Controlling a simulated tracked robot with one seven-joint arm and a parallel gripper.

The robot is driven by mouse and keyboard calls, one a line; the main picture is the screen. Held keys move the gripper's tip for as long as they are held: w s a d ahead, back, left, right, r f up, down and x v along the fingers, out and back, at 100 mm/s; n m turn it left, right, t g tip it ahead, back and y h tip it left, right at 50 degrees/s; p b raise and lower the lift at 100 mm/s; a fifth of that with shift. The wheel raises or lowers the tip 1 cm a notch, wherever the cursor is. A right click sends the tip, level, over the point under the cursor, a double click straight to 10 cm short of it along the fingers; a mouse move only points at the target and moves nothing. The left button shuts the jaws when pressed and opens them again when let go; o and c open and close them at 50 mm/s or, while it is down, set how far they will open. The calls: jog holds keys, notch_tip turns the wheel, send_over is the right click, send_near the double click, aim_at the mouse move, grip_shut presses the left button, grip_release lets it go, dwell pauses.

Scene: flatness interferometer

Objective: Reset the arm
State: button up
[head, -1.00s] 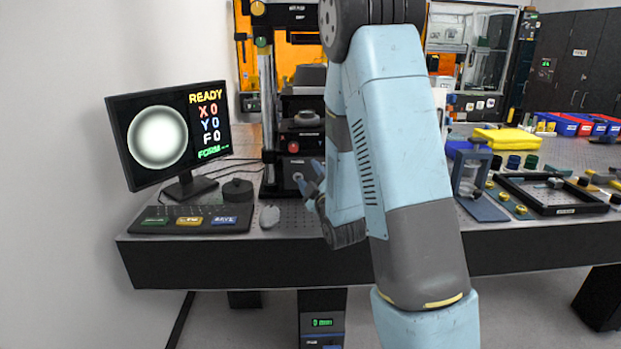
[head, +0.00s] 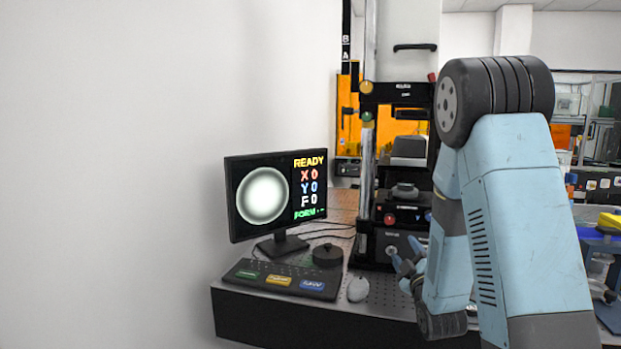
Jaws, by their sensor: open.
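My gripper (head: 408,258) is small in the head view, in front of the interferometer's lower part and partly hidden behind my own arm. Its fingers look apart, and I see nothing between them. My blue arm is folded, with its dark elbow joint high at the right and the wrist low, near the table's front edge. The interferometer (head: 399,95) stands upright behind the gripper, with a silver column, a dark stage and a red knob. I cannot tell whether the gripper touches it.
A monitor (head: 276,195) reading READY stands at the table's left. A keyboard (head: 283,279) with coloured keys, a mouse (head: 358,289) and a round black puck (head: 327,255) lie before it. A yellow item (head: 609,220) shows at the right edge. A white wall bounds the left.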

jog(key=s+r+m+g+h, duration=0.2)
jog(key=s+r+m+g, duration=0.5)
jog(key=r, duration=0.1)
jog(key=s+a+r+m+g, duration=0.1)
jog(key=s+g, duration=0.3)
jog(key=s, duration=0.9)
jog(key=s+r+m+g, duration=0.2)
jog(key=s+m+g, duration=0.1)
jog(key=s, duration=0.9)
jog(key=shift+s+a+r+m+g+y, duration=0.3)
jog(key=shift+s+a+m+g, duration=0.1)
jog(key=shift+m, duration=0.3)
